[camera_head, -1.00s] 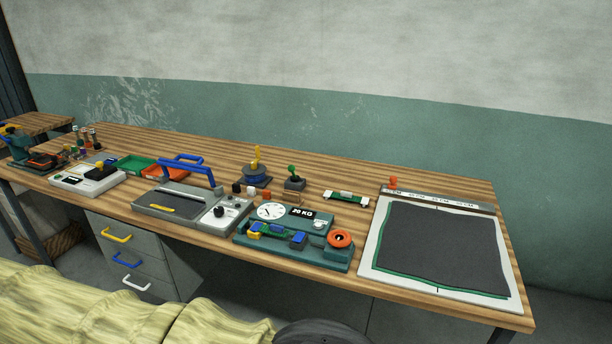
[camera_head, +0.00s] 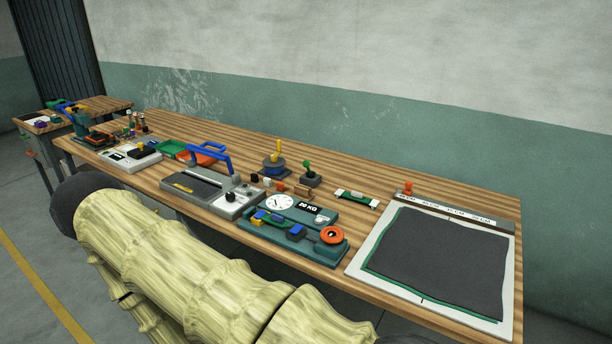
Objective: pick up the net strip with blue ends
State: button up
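A teal tester (camera_head: 305,251) with a round dial and a "20 KG" label stands near the front edge of the bench. Small blue pieces (camera_head: 296,230) with yellow and green parts lie across its front; I cannot tell whether these are the blue ends of a net strip. A short green strip with white ends (camera_head: 357,198) lies behind it, to the right. My gripper is not in view. My arm, in a pale yellow sleeve, crosses the lower left.
A white board (camera_head: 508,268) with a dark sheet (camera_head: 440,260) fills the right end of the bench. A grey device with a blue handle (camera_head: 213,157), green and orange trays (camera_head: 173,149), and small posts stand to the left. A second table (camera_head: 100,105) is at far left.

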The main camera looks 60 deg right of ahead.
aim_at(274, 219)
jog(key=z, duration=1.4)
